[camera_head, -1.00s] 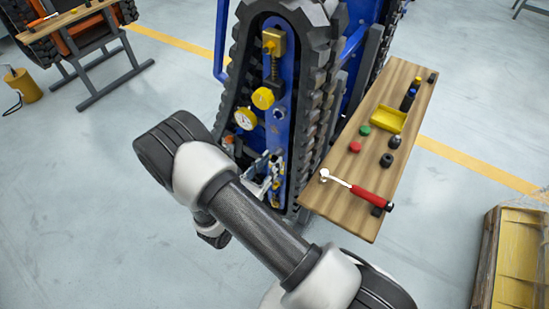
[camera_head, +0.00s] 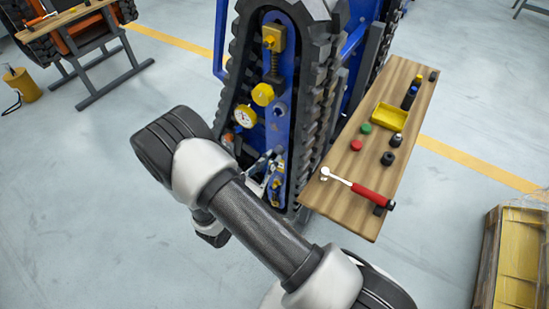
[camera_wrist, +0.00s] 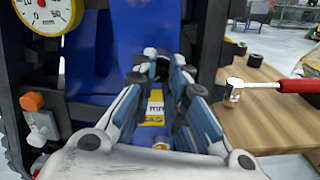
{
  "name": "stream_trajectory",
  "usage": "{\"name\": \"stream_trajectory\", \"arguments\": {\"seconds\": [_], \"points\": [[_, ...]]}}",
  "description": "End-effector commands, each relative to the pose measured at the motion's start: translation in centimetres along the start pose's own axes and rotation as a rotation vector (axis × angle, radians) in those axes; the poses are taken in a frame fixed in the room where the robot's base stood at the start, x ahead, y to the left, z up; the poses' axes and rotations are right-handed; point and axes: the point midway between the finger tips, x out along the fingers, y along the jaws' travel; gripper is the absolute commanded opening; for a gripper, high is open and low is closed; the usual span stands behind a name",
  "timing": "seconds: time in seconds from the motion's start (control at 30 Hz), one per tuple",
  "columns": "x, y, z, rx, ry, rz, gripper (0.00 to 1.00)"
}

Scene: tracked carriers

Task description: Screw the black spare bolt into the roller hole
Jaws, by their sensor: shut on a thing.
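My gripper (camera_wrist: 163,72) reaches forward in the wrist view, in front of the blue plate (camera_wrist: 98,55) of the tracked carrier. Its fingers are shut on a small dark thing at the tips, likely the black spare bolt, mostly hidden by the fingers. In the head view my gripper (camera_head: 267,163) is partly behind my own arm, low at the carrier's blue plate (camera_head: 272,133). A round dark hole (camera_head: 280,109) shows on this plate above the gripper; I cannot tell if it is the roller hole. I cannot tell whether the held thing touches the carrier.
A dial gauge (camera_head: 245,117) and a yellow knob (camera_head: 263,94) stick out from the carrier, beside its black track (camera_head: 312,105). On the right, a wooden bench (camera_head: 345,200) holds a red-handled ratchet (camera_head: 370,194), a yellow tray (camera_head: 389,116), coloured caps and black parts.

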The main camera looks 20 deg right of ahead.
Motion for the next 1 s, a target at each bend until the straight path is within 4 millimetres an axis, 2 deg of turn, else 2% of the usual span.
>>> {"name": "stream_trajectory", "arguments": {"seconds": [0.3, 0.43, 0.77, 1.0], "points": [[0.00, -0.06, -0.41, 0.514, -0.001, 0.001, 0.00], [0.00, -0.02, -0.19, 0.603, -0.001, 0.001, 0.00], [-0.01, 0.01, -0.16, 0.641, 0.000, 0.001, 0.00], [-0.02, 0.01, -0.03, 0.995, 0.000, 0.001, 0.00]]}}
